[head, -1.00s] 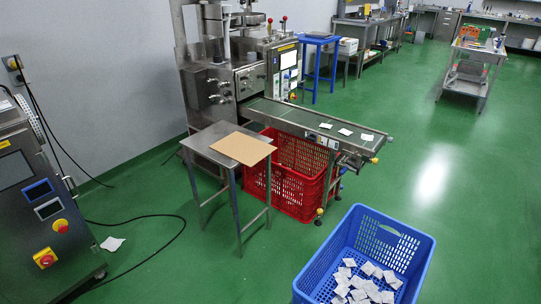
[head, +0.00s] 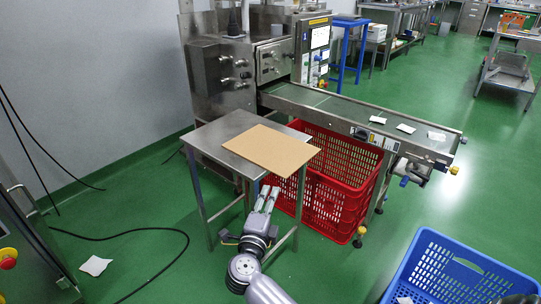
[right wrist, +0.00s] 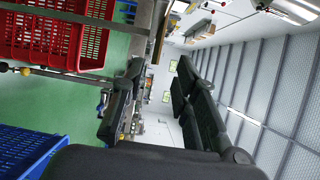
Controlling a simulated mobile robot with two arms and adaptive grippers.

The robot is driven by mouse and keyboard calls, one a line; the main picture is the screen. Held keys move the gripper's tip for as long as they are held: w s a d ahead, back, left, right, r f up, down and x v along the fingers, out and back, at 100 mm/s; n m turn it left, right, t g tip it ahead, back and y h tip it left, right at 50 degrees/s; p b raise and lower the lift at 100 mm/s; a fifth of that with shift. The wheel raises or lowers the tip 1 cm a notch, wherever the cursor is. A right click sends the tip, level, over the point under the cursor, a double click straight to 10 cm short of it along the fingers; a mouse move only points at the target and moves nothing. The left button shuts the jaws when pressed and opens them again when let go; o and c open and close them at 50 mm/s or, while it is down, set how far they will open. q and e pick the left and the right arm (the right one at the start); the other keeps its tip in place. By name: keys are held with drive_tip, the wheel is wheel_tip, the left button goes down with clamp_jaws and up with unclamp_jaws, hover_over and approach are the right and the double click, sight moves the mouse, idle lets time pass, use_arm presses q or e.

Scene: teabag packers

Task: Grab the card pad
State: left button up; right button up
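The card pad (head: 270,151) is a flat tan-brown rectangle lying on the small steel table (head: 212,138) in the head view. It reaches over the table's right side. My right gripper (head: 267,194) is in front of the table's near right corner, below and apart from the pad, with its fingers pointing away from me. It is empty. In the right wrist view the dark fingers of the right gripper (right wrist: 158,78) stand apart with nothing between them. My left gripper cannot be made out.
Red crates (head: 340,181) stand under the conveyor (head: 365,116), right of the table. A blue crate (head: 412,268) is on the floor at the lower right. A black cable (head: 150,229) crosses the floor at left. A steel machine (head: 225,72) stands behind the table.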

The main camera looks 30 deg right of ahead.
drive_tip(key=b, duration=0.2)
approach(285, 163)
drive_tip(key=x, duration=0.5)
drive_tip(key=shift+w+a+f, duration=0.25)
drive_tip(key=shift+a, duration=0.05)
drive_tip(key=b+x, duration=0.1)
drive_tip(key=x, duration=0.4)
drive_tip(key=shift+s+d+b, duration=0.15)
drive_tip(key=shift+d+b, duration=0.2)
use_arm(q)
drive_tip(key=v, duration=0.5)
drive_tip(key=shift+r, duration=0.25)
use_arm(e)
drive_tip(key=shift+r, duration=0.1)
drive_tip(key=shift+c, duration=0.4)
clamp_jaws()
